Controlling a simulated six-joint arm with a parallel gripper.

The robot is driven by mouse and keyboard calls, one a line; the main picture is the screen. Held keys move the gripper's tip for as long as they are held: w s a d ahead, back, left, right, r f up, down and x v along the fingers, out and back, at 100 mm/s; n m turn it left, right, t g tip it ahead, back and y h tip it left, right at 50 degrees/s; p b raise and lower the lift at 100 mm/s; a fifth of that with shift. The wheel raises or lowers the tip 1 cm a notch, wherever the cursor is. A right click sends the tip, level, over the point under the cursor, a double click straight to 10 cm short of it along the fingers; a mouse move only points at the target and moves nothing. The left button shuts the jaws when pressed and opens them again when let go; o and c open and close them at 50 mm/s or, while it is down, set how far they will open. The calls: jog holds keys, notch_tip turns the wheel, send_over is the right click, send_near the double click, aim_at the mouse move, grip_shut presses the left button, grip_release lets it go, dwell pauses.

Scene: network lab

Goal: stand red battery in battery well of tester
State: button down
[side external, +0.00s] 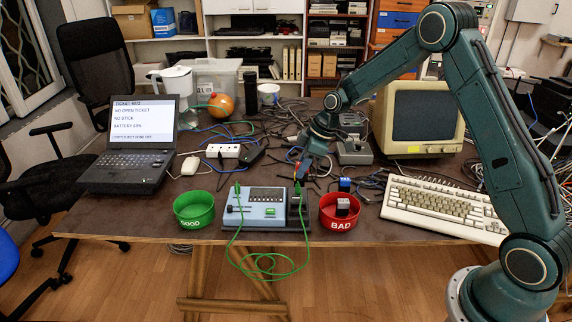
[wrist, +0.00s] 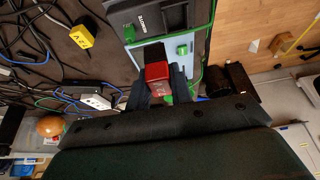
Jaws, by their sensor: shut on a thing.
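The red battery (wrist: 157,74) is held between the two dark fingers of my gripper (wrist: 160,88) in the wrist view. In the side view my gripper (side external: 301,172) is above the back right of the tester, and the battery is mostly hidden there. The tester (side external: 262,211) is a light blue box with a dark display, a green button and green leads, at the table's front edge. It also shows beyond the battery in the wrist view (wrist: 201,42). The battery appears above the tester; the battery well is not clearly visible.
A green GOOD bowl (side external: 194,212) stands left of the tester. A red BAD bowl (side external: 341,218) with a grey block inside stands right. A small blue block (side external: 345,184) sits behind it. Cables clutter the table behind. A laptop (side external: 130,160) and keyboard (side external: 445,208) flank the work area.

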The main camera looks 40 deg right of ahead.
jog(key=a, duration=0.1)
jog(key=s+a+f, duration=0.2)
jog(key=shift+a, duration=0.15)
jog(key=shift+f, duration=2.15)
jog(key=shift+f, duration=1.1)
dwell(0.6)
jog(key=c, duration=1.2)
grip_release()
jog(key=shift+o, duration=0.2)
jog(key=v, duration=1.4)
